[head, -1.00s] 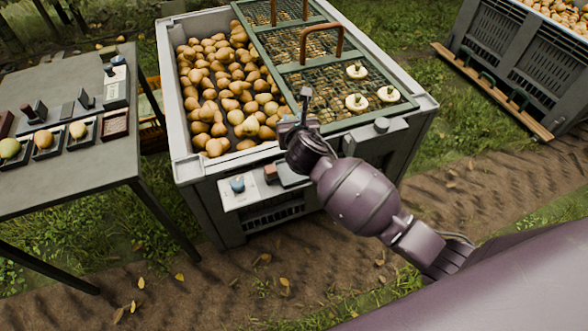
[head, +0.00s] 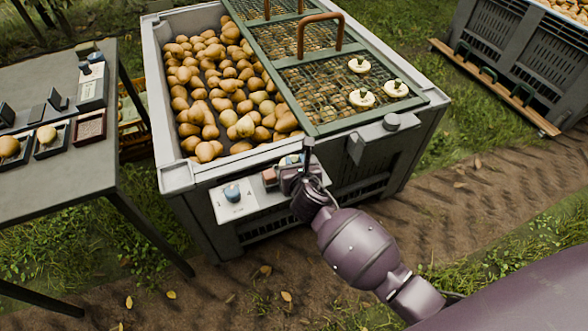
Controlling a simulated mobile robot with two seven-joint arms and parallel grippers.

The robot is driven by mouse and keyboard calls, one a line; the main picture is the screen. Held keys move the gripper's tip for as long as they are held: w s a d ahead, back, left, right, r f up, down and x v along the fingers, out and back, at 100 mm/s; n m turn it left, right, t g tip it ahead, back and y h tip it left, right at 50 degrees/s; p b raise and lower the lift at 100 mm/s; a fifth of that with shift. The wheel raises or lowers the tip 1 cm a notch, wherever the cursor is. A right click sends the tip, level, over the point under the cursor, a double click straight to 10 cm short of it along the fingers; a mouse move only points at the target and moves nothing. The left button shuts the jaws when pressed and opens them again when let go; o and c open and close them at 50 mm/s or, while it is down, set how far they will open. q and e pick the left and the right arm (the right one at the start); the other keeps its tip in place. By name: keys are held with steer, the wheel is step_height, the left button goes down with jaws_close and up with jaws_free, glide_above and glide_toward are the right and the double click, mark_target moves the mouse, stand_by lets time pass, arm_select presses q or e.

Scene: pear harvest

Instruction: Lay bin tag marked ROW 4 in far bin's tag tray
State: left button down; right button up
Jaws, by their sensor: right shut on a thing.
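My right gripper (head: 291,171) is low at the front wall of the large grey bin (head: 155,75), above the right part of its front shelf. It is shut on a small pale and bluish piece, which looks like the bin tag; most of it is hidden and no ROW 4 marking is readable. The shelf has a white plate (head: 235,207) with a blue knob (head: 232,192) and a small brown block (head: 270,177) beside the gripper. The dark tray on the shelf is now mostly covered by my gripper. My left gripper is not in view.
The bin holds many pears (head: 215,95) and a green-framed mesh lid (head: 315,127) with brown handles. A grey table (head: 85,190) with small trays and blocks stands at the left. Another grey bin (head: 510,50) with a wooden ledge (head: 495,85) stands at upper right.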

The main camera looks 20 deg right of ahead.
step_height(320, 180, down, 3)
steer(key=shift+s+r+b, duration=0.1)
steer(key=shift+s+b, duration=0.05)
steer(key=shift+b, duration=0.2)
steer(key=shift+f, duration=0.4)
steer(key=shift+r, duration=0.3)
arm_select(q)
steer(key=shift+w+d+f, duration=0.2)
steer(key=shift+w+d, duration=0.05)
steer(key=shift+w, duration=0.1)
arm_select(e)
steer(key=shift+f, duration=0.4)
steer(key=o, duration=0.9)
steer(key=shift+r, duration=0.1)
